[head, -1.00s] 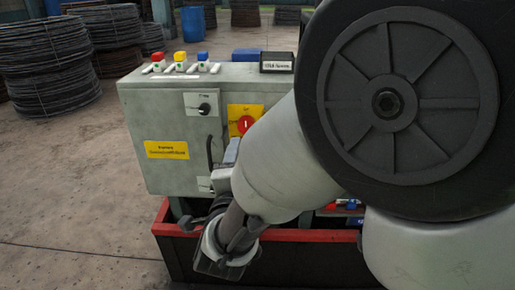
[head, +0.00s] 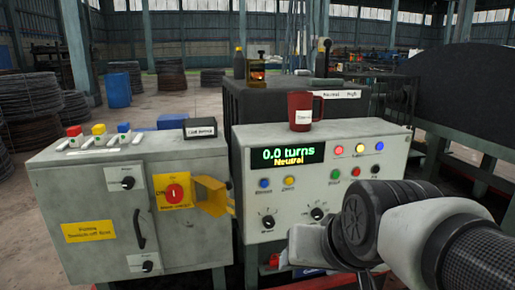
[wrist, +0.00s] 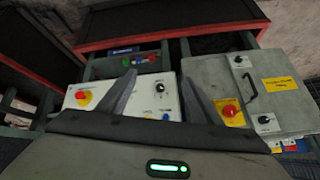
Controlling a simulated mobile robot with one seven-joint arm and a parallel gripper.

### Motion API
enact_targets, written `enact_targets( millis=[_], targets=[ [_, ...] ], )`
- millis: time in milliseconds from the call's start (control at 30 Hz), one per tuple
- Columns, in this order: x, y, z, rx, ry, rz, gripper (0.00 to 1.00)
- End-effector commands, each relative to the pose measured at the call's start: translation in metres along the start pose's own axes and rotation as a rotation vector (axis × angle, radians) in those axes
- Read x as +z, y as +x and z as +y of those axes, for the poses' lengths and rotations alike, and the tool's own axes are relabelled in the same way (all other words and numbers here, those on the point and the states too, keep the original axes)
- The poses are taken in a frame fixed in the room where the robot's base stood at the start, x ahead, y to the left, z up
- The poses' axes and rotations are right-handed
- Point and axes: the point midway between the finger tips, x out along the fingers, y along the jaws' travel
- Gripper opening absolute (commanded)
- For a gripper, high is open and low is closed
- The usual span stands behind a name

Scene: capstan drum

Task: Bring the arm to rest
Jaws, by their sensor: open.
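My arm (head: 385,225) reaches in from the lower right of the head view, in front of the right part of the control console (head: 250,223). My gripper (wrist: 160,82) shows in the wrist view with two dark fingers spread apart and nothing between them. I cannot tell how far the fingers are from the panel.
The grey cabinet (head: 95,215) stands at left with a red rotary switch (head: 174,192) and a yellow flap (head: 211,196) sticking out beside it. The console display (head: 287,155) reads "0.0 turns" and "Neutral".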

Motion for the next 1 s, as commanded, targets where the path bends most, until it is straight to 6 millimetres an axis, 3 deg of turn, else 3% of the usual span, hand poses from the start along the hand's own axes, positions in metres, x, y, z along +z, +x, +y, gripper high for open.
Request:
enact_targets(
  millis=[33,167,200,467,700,833,1000],
  targets=[
    [0.011,-0.012,0.017,0.038,-0.022,-0.026,0.59],
    [0.048,-0.039,0.055,0.129,-0.086,-0.127,0.59],
    [0.033,-0.058,0.049,0.124,-0.092,-0.132,0.59],
    [-0.014,-0.121,0.035,0.119,-0.090,-0.131,0.59],
    [-0.070,-0.199,0.021,0.118,-0.089,-0.131,0.59],
    [-0.091,-0.229,0.015,0.118,-0.088,-0.131,0.59],
    [-0.104,-0.245,0.012,0.117,-0.088,-0.131,0.59]
  ],
)
